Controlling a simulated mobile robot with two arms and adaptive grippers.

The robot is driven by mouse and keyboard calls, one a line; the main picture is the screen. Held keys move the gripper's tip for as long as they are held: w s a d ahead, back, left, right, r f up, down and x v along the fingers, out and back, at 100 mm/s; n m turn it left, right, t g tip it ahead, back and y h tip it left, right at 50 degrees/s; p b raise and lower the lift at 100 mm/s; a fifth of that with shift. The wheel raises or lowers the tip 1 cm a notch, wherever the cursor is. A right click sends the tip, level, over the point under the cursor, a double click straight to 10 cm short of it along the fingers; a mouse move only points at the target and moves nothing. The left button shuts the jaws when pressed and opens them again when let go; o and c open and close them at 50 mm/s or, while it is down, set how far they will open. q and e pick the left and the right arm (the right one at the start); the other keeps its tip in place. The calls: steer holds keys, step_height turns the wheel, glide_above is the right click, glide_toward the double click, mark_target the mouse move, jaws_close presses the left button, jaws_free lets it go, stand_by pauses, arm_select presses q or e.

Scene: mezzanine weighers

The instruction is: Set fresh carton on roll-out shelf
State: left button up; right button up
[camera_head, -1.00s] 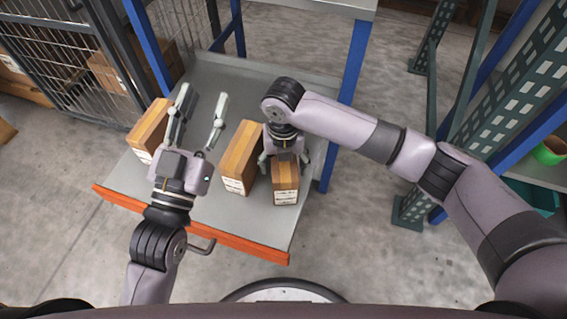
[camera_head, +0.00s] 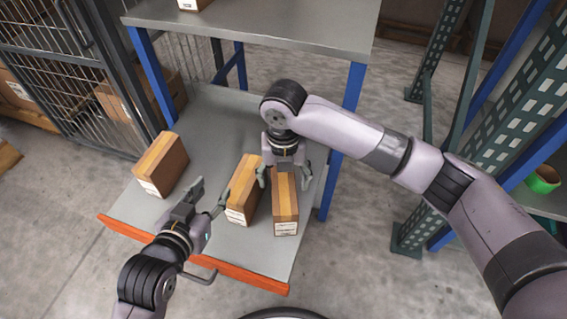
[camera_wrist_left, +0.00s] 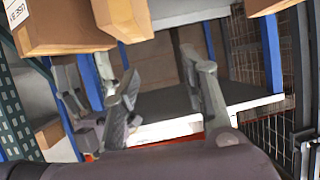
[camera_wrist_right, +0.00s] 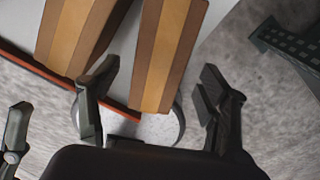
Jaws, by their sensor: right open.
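Three brown cartons with a tan band stand on the grey roll-out shelf (camera_head: 222,115), which has an orange front edge. One is the left carton (camera_head: 160,163), one the middle carton (camera_head: 242,190), one the right carton (camera_head: 286,208). My right gripper (camera_head: 285,177) is open at the rear part of the right carton. In the right wrist view its open fingers (camera_wrist_right: 160,82) stand apart on either side of the right carton (camera_wrist_right: 168,60); contact is not clear. My left gripper (camera_head: 211,190) is open and empty, between the left and middle cartons, near the front edge.
A wire cage (camera_head: 60,75) stands at left. A green perforated rack (camera_head: 510,110) stands at right with a green bowl (camera_head: 543,179). The rear of the roll-out shelf is clear.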

step_height(320, 180, up, 4)
steer(key=shift+f+p, duration=0.2)
steer(key=shift+p, duration=0.25)
arm_select(q)
steer(key=s+a+f+g+y, duration=0.1)
steer(key=s+f+g, duration=0.2)
steer(key=s+f, duration=0.1)
steer(key=shift+a+f, duration=0.25)
steer(key=shift+a, duration=0.1)
